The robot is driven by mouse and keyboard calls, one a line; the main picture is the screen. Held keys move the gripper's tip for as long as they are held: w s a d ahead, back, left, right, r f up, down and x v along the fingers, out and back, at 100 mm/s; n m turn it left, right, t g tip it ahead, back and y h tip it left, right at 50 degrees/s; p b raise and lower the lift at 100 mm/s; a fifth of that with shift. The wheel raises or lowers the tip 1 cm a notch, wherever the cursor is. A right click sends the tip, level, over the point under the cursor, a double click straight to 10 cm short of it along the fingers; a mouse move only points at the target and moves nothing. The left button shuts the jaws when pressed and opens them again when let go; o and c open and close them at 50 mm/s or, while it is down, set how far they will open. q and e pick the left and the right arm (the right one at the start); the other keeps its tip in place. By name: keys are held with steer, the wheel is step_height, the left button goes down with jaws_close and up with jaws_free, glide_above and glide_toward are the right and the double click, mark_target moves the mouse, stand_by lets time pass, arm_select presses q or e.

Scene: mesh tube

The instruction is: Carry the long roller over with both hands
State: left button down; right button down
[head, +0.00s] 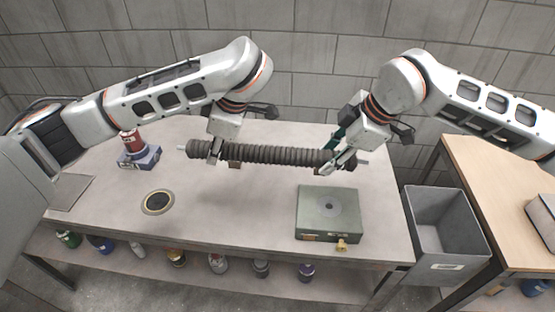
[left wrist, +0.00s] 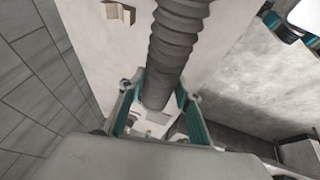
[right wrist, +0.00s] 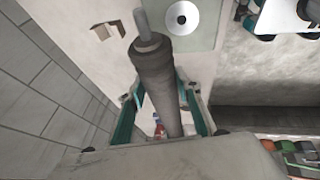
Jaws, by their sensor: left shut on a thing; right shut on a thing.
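The long roller (head: 275,154) is a dark grey ribbed tube with a pale pin at each end. It lies nearly level across the head view, over the back half of the grey table (head: 255,225). My left gripper (head: 215,154) is shut on it near its left end, and my right gripper (head: 343,160) is shut on it near its right end. The roller runs between the fingers in the left wrist view (left wrist: 178,45) and in the right wrist view (right wrist: 157,82). The fingers hide parts of it. Its exact height above the table is hard to tell.
A grey-green box (head: 313,221) with a round disc stands front right. A dark ring (head: 158,202) lies front left, near a red and blue item (head: 139,157). A grey bin (head: 446,222) stands beside a wooden table (head: 500,190).

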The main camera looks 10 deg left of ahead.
steer(key=shift+w, duration=0.1)
